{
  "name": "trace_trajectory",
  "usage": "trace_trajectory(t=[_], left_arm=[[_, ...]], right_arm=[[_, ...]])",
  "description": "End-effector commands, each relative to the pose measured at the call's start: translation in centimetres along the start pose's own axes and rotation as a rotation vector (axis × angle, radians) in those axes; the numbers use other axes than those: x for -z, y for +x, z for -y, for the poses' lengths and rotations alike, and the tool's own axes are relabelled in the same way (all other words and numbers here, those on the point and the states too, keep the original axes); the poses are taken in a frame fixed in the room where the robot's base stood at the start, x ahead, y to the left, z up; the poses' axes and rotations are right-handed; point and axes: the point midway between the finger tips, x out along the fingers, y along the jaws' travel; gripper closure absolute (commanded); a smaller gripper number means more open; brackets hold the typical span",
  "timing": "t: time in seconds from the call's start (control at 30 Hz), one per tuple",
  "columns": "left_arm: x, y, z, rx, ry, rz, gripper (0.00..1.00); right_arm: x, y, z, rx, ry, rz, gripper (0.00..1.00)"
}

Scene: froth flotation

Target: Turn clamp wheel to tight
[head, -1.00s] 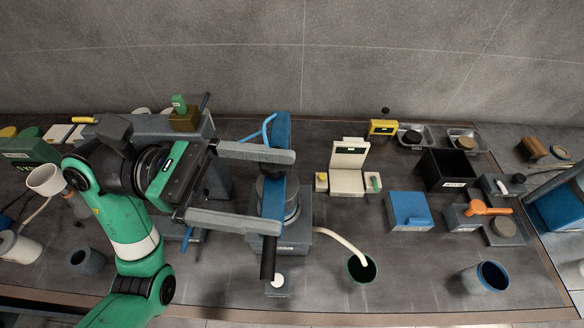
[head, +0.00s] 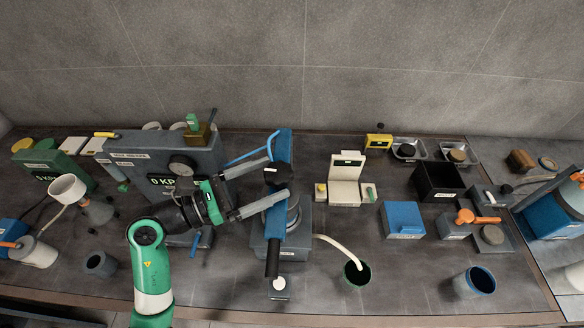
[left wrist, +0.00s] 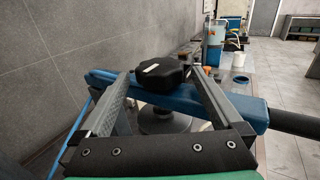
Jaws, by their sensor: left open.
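The clamp wheel (head: 277,172) is a dark lobed knob with a white mark, on top of the blue beam (head: 283,145) of the filter press stand. In the left wrist view the wheel (left wrist: 162,74) lies ahead, between the finger ends. My left gripper (head: 277,178) is open, reaching in from the left with one finger on each side of the wheel. Gaps to the wheel are hard to judge, and I see no clear grip. Below the beam is a grey round vessel (left wrist: 163,118), partly hidden. My right gripper is not in view.
A grey gauge unit (head: 181,165) stands left, beside my left arm. A blue hose (head: 252,148) runs behind the gripper. A dark handle (head: 272,258) sticks out at the beam's front. A green cup (head: 357,273) with a white spout and a white scale (head: 345,190) stand to the right.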

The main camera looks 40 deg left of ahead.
Motion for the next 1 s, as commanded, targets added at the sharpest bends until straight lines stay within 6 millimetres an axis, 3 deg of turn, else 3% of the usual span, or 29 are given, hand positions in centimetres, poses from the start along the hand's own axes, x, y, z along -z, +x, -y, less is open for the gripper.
trace_trajectory(t=[0.1,0.23,0.6,1.0], left_arm=[[0.0,2.7,0.1,0.006,-0.001,0.0,0.0],[0.0,4.7,0.1,0.003,-0.001,0.001,0.0],[0.0,5.8,0.0,0.0,-0.001,0.0,0.0],[0.0,5.7,0.0,0.0,-0.002,0.0,0.7]], right_arm=[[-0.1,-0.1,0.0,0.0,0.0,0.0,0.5],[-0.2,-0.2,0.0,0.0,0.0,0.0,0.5],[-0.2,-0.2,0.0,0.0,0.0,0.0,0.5],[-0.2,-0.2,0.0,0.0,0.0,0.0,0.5]])
